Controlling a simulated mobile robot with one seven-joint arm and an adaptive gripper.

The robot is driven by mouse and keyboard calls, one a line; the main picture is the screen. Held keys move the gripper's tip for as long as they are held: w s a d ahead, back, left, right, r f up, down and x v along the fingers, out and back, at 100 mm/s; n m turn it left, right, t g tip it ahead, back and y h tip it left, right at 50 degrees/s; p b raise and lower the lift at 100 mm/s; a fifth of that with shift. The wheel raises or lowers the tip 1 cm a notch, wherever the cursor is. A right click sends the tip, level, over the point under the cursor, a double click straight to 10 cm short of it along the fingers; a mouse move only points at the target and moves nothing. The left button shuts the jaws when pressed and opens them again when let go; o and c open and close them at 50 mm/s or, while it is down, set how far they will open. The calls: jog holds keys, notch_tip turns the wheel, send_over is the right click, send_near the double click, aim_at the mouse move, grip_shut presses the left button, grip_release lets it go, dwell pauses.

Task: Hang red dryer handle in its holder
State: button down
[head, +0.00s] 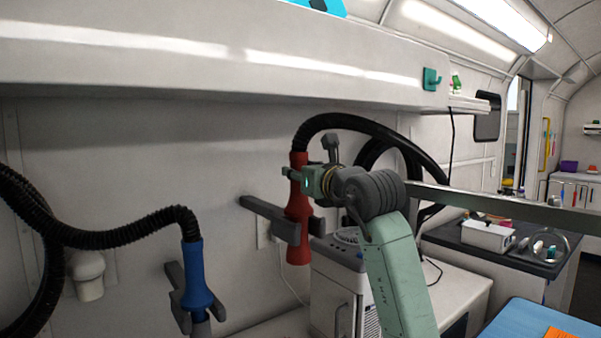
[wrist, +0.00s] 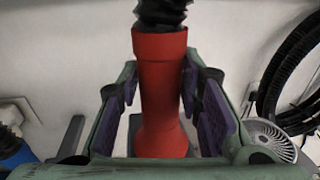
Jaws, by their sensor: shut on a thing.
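The red dryer handle (head: 298,220) hangs upright at the wall, its black hose rising from its top and arching right. My gripper (head: 299,176) is shut around its upper part. In the wrist view, the red handle (wrist: 160,85) stands between the purple pads of my gripper (wrist: 158,100). The dark grey holder (head: 265,213) shows at the handle's middle, with a long arm to the left and a short piece at the right. The handle appears between these parts; whether it rests in the holder cannot be told. My gripper hides part of the handle's top.
A blue dryer handle (head: 197,278) sits in a similar grey holder at lower left, with its black hose (head: 110,237) beside it. A white cabinet (head: 333,288) with a round grille stands right of the red handle. A long shelf (head: 200,62) overhangs above.

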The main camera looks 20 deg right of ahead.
jog(key=shift+f, duration=0.3)
jog(key=c, duration=1.1)
grip_release()
jog(key=shift+o, duration=0.6)
jog(key=shift+f, duration=0.1)
jog(key=o, duration=0.6)
jog(key=shift+s, duration=0.1)
jog(key=shift+s+d+b, duration=0.3)
jog(key=shift+s+b, duration=0.35)
jog(key=shift+s, duration=1)
jog(key=shift+s+d+b, duration=0.25)
jog(key=shift+s+b, duration=0.45)
jog(key=shift+s, duration=0.9)
jog(key=shift+s+d+b, duration=0.3)
jog(key=shift+s+b, duration=0.35)
jog(key=shift+s, duration=1)
